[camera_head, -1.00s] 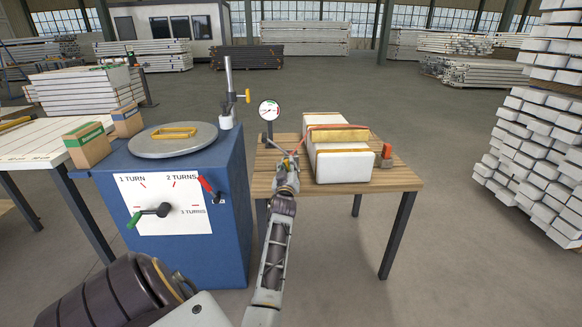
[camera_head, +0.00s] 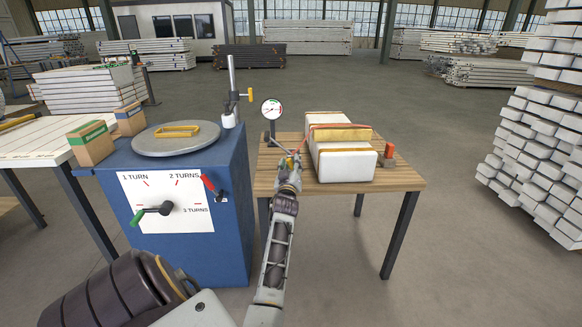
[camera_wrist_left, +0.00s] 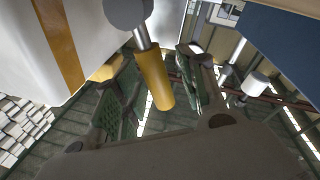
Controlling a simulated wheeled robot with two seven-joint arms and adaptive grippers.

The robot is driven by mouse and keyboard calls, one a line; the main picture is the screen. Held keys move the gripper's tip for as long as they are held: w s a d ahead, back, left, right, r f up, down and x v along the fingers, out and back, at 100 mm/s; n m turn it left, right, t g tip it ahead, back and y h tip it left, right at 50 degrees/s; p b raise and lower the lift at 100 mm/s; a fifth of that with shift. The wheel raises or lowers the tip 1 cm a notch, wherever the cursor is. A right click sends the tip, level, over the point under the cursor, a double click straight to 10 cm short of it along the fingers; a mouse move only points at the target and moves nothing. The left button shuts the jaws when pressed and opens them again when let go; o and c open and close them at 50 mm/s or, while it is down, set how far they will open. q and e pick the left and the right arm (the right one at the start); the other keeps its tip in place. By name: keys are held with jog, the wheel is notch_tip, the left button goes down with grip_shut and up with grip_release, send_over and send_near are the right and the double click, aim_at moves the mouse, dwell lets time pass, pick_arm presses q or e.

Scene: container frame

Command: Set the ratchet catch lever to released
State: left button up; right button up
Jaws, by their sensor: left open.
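A blue cabinet (camera_head: 227,235) has a turn-marked plate, a crank with a green handle (camera_head: 137,218) and, at its right edge, a red-handled lever (camera_head: 208,184) slanting up-left. Its small label is unreadable. I cannot tell whether this is the ratchet catch lever. My left gripper (camera_head: 292,160) is over the wooden table, right of the cabinet and beside the left face of a white block (camera_head: 345,165). In the left wrist view, its fingers are open around a yellow handle (camera_wrist_left: 154,82) on a metal rod; contact is not clear. My right gripper is out of view.
A round gauge on a post (camera_head: 271,108) stands behind my left gripper. A yellow-knobbed post (camera_head: 232,90) and two cartons (camera_head: 91,143) stand at the cabinet.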

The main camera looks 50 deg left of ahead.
pick_arm(q)
jog(key=shift+r, duration=4.95)
